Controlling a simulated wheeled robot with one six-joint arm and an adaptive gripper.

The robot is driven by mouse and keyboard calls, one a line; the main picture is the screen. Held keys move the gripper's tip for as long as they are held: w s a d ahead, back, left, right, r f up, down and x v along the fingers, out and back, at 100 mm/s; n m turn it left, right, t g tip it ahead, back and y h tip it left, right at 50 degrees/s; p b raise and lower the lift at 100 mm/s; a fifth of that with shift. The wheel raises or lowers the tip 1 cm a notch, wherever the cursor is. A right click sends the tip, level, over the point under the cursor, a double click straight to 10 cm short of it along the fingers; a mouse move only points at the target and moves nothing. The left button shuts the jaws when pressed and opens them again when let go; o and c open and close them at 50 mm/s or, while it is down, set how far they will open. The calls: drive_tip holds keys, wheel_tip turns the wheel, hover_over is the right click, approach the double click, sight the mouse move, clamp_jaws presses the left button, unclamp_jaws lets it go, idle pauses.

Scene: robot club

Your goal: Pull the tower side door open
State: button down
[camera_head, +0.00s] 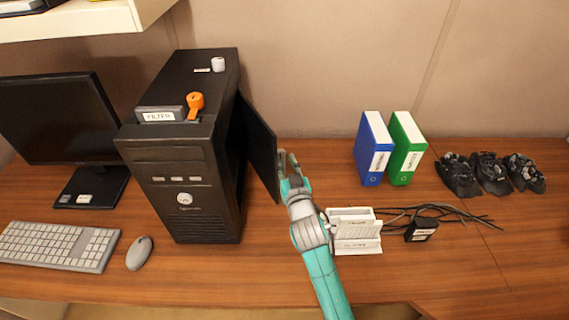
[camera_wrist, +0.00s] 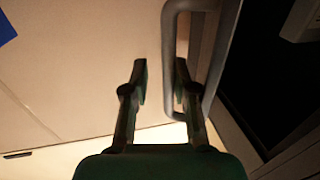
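The black computer tower (camera_head: 180,190) stands upright on the desk. Its side door (camera_head: 258,145) is ajar, swung out to the right with a dark gap between it and the case. My gripper (camera_head: 287,160) is at the door's outer side, near its free edge. In the wrist view my gripper (camera_wrist: 160,75) has its two fingers apart. A grey loop handle (camera_wrist: 169,40) shows there, its long bar between the fingers and closer to the right one. I cannot tell whether a finger touches it. The handle is not clear in the head view.
A white holder (camera_head: 355,245) and a black box (camera_head: 421,229) with cables lie right of my arm. Blue (camera_head: 371,145) and green (camera_head: 402,140) binders stand behind. A monitor (camera_head: 50,120), keyboard (camera_head: 55,245) and mouse (camera_head: 139,253) are left. Bare desk lies between door and binders.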

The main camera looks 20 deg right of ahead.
drive_tip(key=c, duration=1.7)
unclamp_jaws()
drive_tip(key=d, duration=0.1)
drive_tip(key=w+d, duration=0.1)
drive_tip(key=d, duration=0.2)
drive_tip(key=shift+w+d+r, duration=0.25)
drive_tip(key=shift+w+d, duration=0.1)
drive_tip(key=shift+w, duration=0.05)
drive_tip(key=o, duration=0.5)
drive_tip(key=shift+w+f, duration=0.1)
drive_tip(key=shift+w, duration=0.1)
drive_tip(key=shift+w+f, duration=0.15)
drive_tip(key=shift+w, duration=0.05)
drive_tip(key=c, duration=0.5)
drive_tip(key=shift+w+a, duration=0.1)
clamp_jaws()
drive_tip(key=o, duration=0.5)
unclamp_jaws()
drive_tip(key=shift+s, duration=0.2)
drive_tip(key=shift+c, duration=1.3)
